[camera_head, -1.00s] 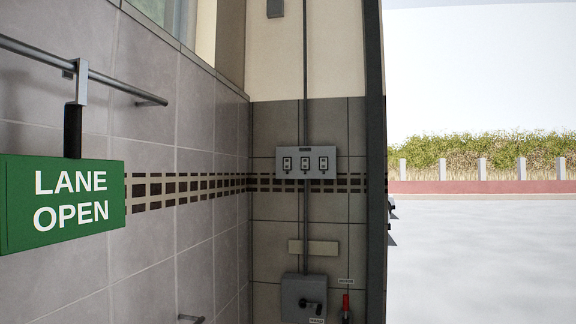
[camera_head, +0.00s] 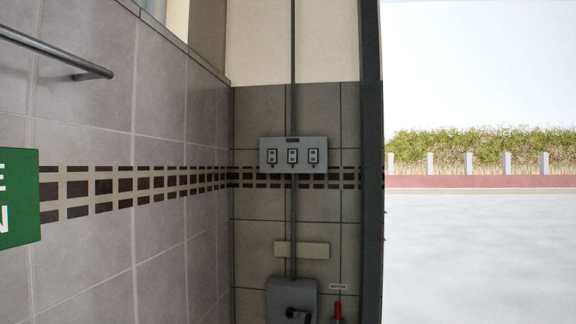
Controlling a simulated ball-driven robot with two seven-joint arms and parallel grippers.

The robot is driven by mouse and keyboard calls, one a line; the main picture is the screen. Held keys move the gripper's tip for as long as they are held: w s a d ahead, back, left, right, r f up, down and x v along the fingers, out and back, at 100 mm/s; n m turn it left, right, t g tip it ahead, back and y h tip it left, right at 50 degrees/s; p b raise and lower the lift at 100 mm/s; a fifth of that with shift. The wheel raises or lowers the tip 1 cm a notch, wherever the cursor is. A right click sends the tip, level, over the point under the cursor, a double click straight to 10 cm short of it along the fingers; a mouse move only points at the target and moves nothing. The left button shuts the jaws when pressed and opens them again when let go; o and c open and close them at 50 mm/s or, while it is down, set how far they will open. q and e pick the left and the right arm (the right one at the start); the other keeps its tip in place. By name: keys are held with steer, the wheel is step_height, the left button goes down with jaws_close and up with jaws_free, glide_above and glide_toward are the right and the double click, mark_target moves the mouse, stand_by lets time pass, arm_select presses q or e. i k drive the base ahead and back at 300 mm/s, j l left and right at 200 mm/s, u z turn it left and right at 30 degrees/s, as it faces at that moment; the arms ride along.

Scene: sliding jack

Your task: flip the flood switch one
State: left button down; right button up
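A grey switch panel (camera_head: 293,143) with three switches in a row is fixed to the tiled end wall, near the middle of the camera_head view. Its left switch (camera_head: 272,155), middle switch (camera_head: 292,156) and right switch (camera_head: 313,156) each sit in a dark frame. A small dark label is above them, too small to read. I cannot tell which switch is the flood switch one, or which way each is set. Neither of my grippers shows in this view.
A grey box with a dark handle (camera_head: 292,299) is lower on the same wall, beside a red handle (camera_head: 338,311). A green sign (camera_head: 18,198) and a metal rail (camera_head: 58,55) are on the left. A dark post (camera_head: 370,160) bounds the wall; open paving (camera_head: 475,255) lies right.

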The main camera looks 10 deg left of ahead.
mark_target(272, 154)
steer(key=i+j+z, duration=0.2)
steer(key=i, duration=0.35)
steer(key=i+j+z, duration=0.15)
steer(key=i, duration=0.35)
steer(key=i+j+z, duration=0.2)
steer(key=i+j, duration=0.15)
steer(key=i, duration=0.2)
